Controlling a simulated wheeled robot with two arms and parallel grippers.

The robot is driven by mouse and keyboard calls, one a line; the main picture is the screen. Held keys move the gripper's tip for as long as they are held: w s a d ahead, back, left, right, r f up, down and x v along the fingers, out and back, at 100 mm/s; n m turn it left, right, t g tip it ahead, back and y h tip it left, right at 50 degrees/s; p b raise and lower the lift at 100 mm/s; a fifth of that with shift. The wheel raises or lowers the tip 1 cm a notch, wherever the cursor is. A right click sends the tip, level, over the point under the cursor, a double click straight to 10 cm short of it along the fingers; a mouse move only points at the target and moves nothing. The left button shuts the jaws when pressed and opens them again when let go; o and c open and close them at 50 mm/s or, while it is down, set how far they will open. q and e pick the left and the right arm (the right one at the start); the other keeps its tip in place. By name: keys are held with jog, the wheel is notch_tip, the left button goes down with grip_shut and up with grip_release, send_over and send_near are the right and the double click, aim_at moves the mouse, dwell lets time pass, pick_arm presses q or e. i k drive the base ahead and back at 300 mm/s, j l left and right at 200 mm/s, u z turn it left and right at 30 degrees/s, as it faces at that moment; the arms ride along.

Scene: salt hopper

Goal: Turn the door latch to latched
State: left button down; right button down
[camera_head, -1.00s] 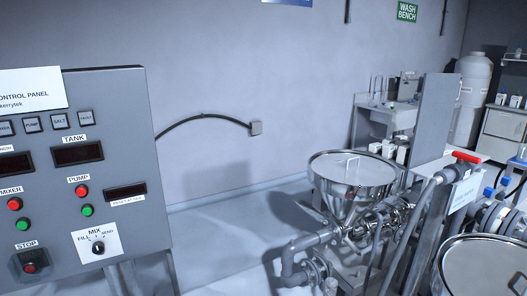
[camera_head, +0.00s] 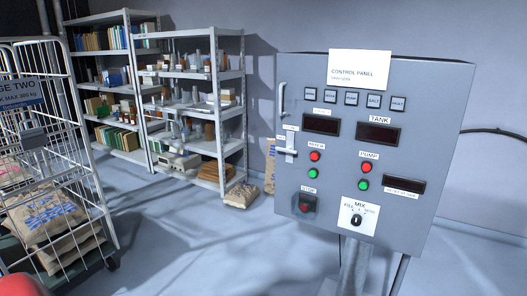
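The grey control panel (camera_head: 408,215) stands right of centre on a post in the head view. At its left edge is a light latch-like fitting (camera_head: 291,143) with a small label above it; I cannot tell its position. A pale handle (camera_head: 282,98) sits above it on the same edge. The panel door appears closed. The panel front carries red and green buttons, dark displays and a MIX selector knob (camera_head: 356,219). Neither of my grippers is in view.
A wire cage trolley (camera_head: 75,185) holding sacks (camera_head: 55,218) stands at the left. Metal shelves (camera_head: 192,75) with books and bottles line the back wall. A sack (camera_head: 241,195) lies by the shelf foot. The floor (camera_head: 205,245) between trolley and panel is clear.

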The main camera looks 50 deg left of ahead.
aim_at(288, 150)
jog(key=u, duration=1.45)
